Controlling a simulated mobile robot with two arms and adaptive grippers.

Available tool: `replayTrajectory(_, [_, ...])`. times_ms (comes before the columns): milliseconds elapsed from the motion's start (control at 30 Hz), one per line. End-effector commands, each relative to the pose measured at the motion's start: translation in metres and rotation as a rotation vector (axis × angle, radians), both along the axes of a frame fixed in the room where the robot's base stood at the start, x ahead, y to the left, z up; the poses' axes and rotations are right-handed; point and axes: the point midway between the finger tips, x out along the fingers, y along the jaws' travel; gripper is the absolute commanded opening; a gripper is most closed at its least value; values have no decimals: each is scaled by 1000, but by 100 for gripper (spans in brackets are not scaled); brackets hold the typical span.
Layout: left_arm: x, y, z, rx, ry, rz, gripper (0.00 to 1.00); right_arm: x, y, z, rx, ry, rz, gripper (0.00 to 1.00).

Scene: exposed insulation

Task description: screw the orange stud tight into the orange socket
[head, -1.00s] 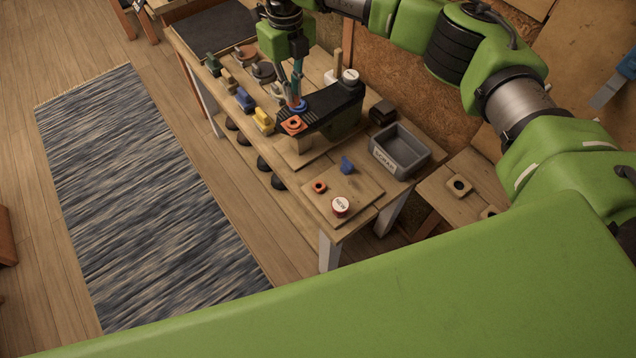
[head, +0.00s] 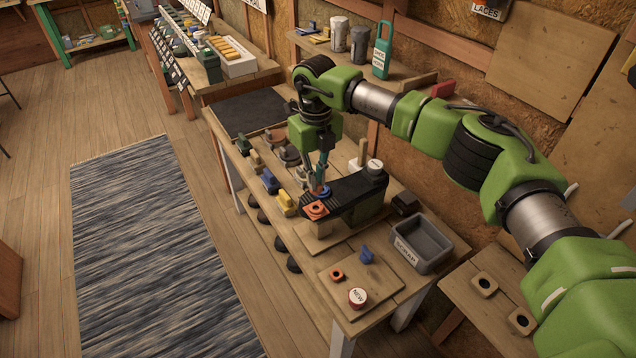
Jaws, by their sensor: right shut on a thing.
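An orange square piece with a dark round opening (head: 316,209), which looks like the orange socket, sits on the near left end of a black fixture (head: 352,194) on the workbench. A blue ring-like piece (head: 320,191) is just behind it. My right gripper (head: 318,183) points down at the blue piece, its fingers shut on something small. A touch of orange-red shows by the fingertips, but the fingers and the distance hide what is held. I cannot make out the orange stud for sure. My left gripper is not in view.
A front board (head: 383,293) carries a small orange piece with a dark hole (head: 337,274), a blue knob (head: 366,256) and a round red-and-white "NEW" container (head: 357,298). A grey bin (head: 420,246) stands right. Yellow (head: 285,203) and blue blocks line the left edge.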

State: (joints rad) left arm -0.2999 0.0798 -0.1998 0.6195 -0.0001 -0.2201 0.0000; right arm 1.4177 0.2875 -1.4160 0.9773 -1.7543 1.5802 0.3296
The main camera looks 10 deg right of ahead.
Motion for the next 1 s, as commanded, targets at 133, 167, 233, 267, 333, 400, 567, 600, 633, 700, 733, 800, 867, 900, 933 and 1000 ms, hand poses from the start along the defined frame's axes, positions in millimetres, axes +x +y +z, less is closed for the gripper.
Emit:
replayTrajectory(133, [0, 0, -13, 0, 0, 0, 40, 0, 0, -19, 0, 0, 0, 0])
replayTrajectory(167, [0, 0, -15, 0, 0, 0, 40, 0, 0, -22, 0, 0, 0, 0])
replayTrajectory(233, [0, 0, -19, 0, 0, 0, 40, 0, 0, -28, 0, 0, 0, 0])
replayTrajectory(267, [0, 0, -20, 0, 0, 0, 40, 0, 0, -30, 0, 0, 0, 0])
replayTrajectory(333, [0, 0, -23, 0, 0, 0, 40, 0, 0, -34, 0, 0, 0, 0])
replayTrajectory(400, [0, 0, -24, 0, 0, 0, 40, 0, 0, -36, 0, 0, 0, 0])
replayTrajectory(567, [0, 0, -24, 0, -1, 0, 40, 0, 0, -37, 0, 0, 1, 0])
replayTrajectory(600, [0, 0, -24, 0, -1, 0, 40, 0, 0, -37, 0, 0, 1, 0])
replayTrajectory(633, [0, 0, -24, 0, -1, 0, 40, 0, 0, -36, 0, 0, 0, 0])
replayTrajectory(700, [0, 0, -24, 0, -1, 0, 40, 0, 0, -36, 0, 0, 0, 0])
replayTrajectory(733, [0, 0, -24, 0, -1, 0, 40, 0, 0, -36, 0, 0, 0, 0])
replayTrajectory(800, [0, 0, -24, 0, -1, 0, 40, 0, 0, -36, 0, 0, 1, 0])
replayTrajectory(867, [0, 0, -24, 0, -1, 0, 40, 0, 0, -36, 0, 0, 1, 0])
replayTrajectory(900, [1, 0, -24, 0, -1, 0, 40, 0, 0, -36, 0, 0, 1, 0])
replayTrajectory(933, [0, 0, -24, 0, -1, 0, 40, 0, 0, -36, 0, 0, 0, 0])
replayTrajectory(1000, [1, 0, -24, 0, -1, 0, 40, 0, 0, -37, 0, 0, 1, 0])
